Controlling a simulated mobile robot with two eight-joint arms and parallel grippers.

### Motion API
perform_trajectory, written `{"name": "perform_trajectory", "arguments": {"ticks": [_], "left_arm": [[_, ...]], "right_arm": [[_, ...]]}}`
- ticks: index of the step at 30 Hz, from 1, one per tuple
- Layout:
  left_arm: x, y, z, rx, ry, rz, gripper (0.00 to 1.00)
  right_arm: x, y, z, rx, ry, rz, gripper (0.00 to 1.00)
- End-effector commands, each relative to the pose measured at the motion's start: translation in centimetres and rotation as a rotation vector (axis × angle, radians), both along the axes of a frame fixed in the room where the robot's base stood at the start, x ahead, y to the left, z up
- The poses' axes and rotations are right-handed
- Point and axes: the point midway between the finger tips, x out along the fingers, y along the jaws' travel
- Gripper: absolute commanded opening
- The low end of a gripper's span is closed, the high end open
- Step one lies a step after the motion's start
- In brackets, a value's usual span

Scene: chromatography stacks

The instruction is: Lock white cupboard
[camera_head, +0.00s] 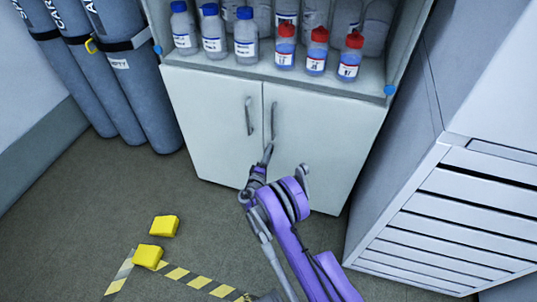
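The white cupboard (216,118) stands in the middle of the camera_head view, below an open shelf. Its two doors look shut, meeting at a vertical seam. Each door has a curved grey handle near the seam, the left handle (248,116) and the right handle (273,119). I cannot make out a keyhole or lock. My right gripper (286,163) is in front of the right door, below its handle. Its two fingers are spread apart with nothing between them. The left fingertip overlaps the seam in the picture; contact is unclear. My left gripper is out of view.
Blue-capped bottles (214,36) and red-capped bottles (316,51) stand on the shelf. Dark gas cylinders (136,80) stand at the left. A slatted grey-white cabinet (455,210) is close at the right. Yellow blocks (163,226) and striped tape (178,272) are on the floor, lower left.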

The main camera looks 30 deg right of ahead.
Motion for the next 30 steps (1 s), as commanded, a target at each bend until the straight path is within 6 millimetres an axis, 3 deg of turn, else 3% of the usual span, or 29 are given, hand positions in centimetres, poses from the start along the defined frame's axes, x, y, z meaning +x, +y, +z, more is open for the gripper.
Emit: {"name": "perform_trajectory", "arguments": {"ticks": [10, 22, 30], "left_arm": [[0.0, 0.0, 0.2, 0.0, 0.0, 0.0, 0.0], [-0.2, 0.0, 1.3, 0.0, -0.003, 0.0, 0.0], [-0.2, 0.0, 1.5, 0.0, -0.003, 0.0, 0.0]], "right_arm": [[-0.5, 0.7, 0.0, 0.0, 0.0, 0.002, 0.42], [-5.4, 6.5, 0.1, 0.001, -0.001, 0.003, 0.42], [-7.0, 8.2, 0.0, -0.001, 0.001, 0.001, 0.42]]}}
